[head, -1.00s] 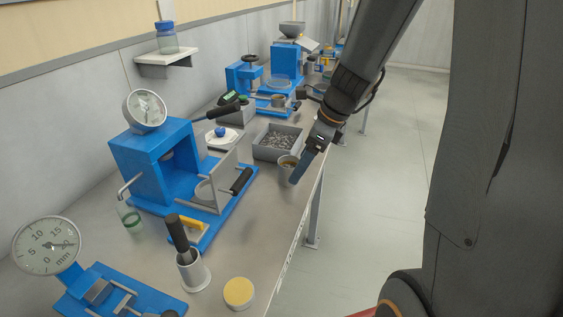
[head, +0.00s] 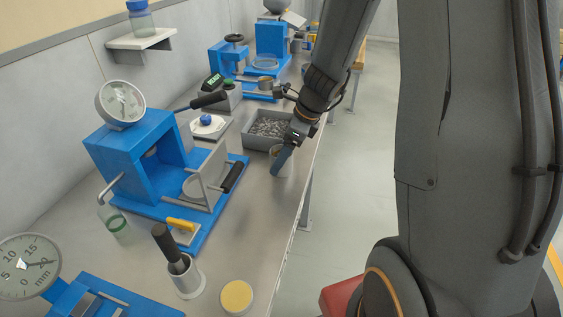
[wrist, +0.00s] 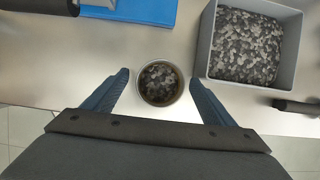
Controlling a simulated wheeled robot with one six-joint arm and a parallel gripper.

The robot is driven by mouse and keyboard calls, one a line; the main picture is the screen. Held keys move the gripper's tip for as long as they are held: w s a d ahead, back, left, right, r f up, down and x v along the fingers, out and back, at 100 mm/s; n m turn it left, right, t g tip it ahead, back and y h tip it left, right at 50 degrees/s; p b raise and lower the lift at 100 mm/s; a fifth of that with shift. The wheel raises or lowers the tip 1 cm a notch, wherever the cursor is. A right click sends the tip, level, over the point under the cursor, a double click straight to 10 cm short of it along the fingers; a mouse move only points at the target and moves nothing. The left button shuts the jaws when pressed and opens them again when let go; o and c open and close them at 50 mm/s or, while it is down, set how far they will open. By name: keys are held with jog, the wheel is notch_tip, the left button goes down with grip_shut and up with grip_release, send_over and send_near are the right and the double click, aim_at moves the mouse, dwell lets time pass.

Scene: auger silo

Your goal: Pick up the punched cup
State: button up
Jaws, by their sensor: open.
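The punched cup (head: 287,163) appears to be the small round metal cup near the front edge of the bench, partly hidden by my finger in the head view. In the wrist view the cup (wrist: 161,83) is seen from above, upright and filled with dark and grey bits. My gripper (wrist: 160,79) is open, with one blue finger on the left of the cup and one on the right, a small gap showing on each side. In the head view my gripper (head: 278,166) points down at the cup. Whether the fingertips are below its rim I cannot tell.
A grey tray of metal bits (head: 268,127) stands just behind the cup. A blue press (head: 140,150) with a dark-handled lever is to the left. A metal pot with a black-handled tool (head: 187,280) and a yellow-topped tin (head: 236,297) stand nearer. The bench between is clear.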

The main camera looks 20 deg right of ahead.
jog(key=shift+w+a+f, duration=0.1)
jog(key=shift+a+f, duration=0.1)
jog(key=shift+f, duration=0.4)
jog(key=c, duration=1.2)
jog(key=shift+r, duration=0.1)
jog(key=shift+c, duration=0.2)
